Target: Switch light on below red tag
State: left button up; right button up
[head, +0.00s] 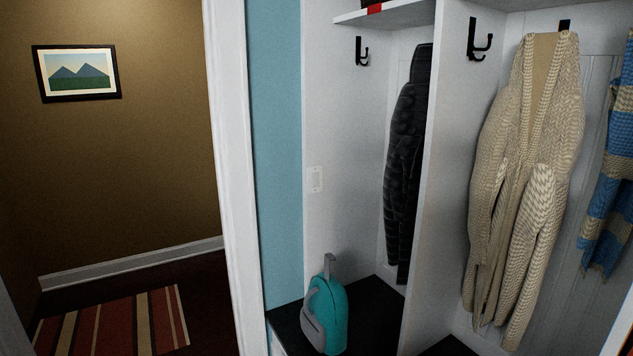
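A white light switch (315,179) is set on the white inner side wall of the left cubby, above the bench. Whether it is on or off is too small to tell. A small red tag (375,9) shows at the front edge of the white shelf (400,14) at the top of the same cubby. The switch is lower than the tag and to its left. Neither of my grippers shows in the head view.
A teal backpack (328,315) stands on the dark bench (375,295) below the switch. A black jacket (408,160), a beige cardigan (525,190) and a striped scarf (608,170) hang to the right. A doorway at left opens onto a striped rug (115,325).

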aim_at(315, 177)
jog(key=i+j, duration=0.2)
jog(key=i, duration=0.25)
jog(key=i+j, duration=0.25)
jog(key=i, duration=0.25)
jog(key=i+j+z, duration=0.1)
jog(key=i, duration=0.35)
jog(key=i+j, duration=0.35)
jog(key=i, duration=0.1)
